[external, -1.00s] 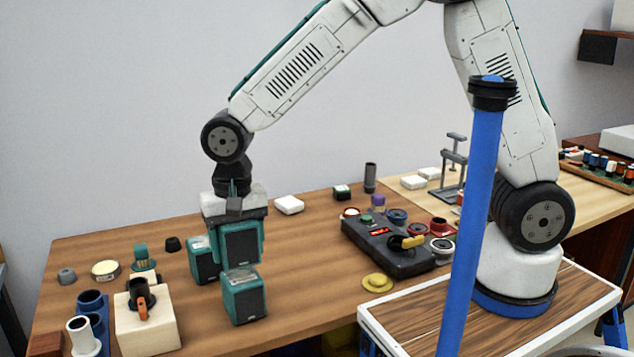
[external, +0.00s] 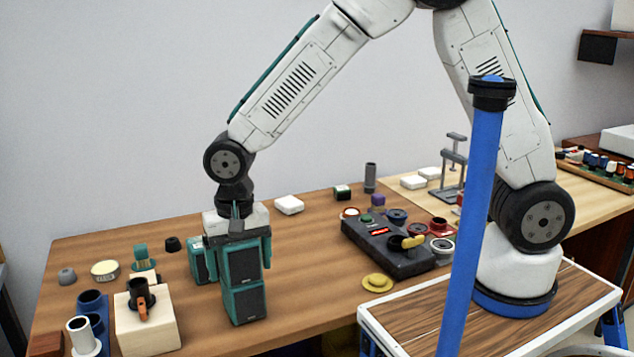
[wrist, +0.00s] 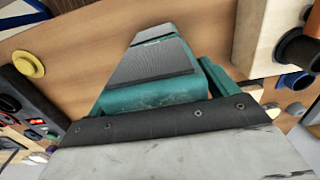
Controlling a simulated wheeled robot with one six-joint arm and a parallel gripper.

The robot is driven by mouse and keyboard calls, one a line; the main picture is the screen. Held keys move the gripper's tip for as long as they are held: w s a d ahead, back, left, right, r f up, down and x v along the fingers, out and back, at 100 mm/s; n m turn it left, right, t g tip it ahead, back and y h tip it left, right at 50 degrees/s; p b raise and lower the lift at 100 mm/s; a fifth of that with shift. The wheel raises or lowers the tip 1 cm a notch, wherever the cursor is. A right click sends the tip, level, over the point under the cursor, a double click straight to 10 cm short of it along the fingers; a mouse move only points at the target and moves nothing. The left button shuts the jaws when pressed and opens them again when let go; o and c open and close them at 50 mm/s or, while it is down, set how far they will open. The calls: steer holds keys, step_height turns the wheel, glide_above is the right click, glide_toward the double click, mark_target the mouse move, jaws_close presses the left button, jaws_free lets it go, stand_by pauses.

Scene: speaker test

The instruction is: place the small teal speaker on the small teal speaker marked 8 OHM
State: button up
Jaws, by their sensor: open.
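A small teal speaker (external: 243,264) with a dark grille stands upright on top of another small teal speaker (external: 245,303), with no gap visible between them. The upper one also shows in the wrist view (wrist: 150,66). My gripper (external: 242,258) is open around the upper speaker, its fingers close beside it. A third teal speaker (external: 198,262) stands just behind and left, partly hidden by the gripper and stack. I cannot read an 8 OHM mark on any of them.
A wooden block (external: 147,330) with a dark cup stands left of the stack. Blue cups (external: 92,302) are farther left. A dark control box (external: 388,248) and a yellow knob (external: 378,282) lie to the right. The table between stack and box is clear.

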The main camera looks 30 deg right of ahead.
step_height(320, 180, up, 12)
steer(key=shift+f, duration=0.1)
steer(key=shift+d+r, duration=0.1)
steer(key=shift+r, duration=0.2)
steer(key=w+d+r, duration=0.2)
steer(key=d+r, duration=0.1)
steer(key=d, duration=0.5)
steer(key=w+d+r, duration=0.2)
steer(key=w+d, duration=0.1)
steer(key=d, duration=0.5)
steer(key=w+d+r, duration=0.2)
steer(key=d+r, duration=0.1)
steer(key=d, duration=0.5)
steer(key=s+d, duration=0.6)
steer(key=d, duration=0.5)
steer(key=s+d+t, duration=0.1)
steer(key=s+d, duration=0.5)
steer(key=d, duration=0.5)
steer(key=shift+s+d+f, duration=0.25)
steer(key=shift+s+f, duration=0.05)
steer(key=shift+f, duration=0.1)
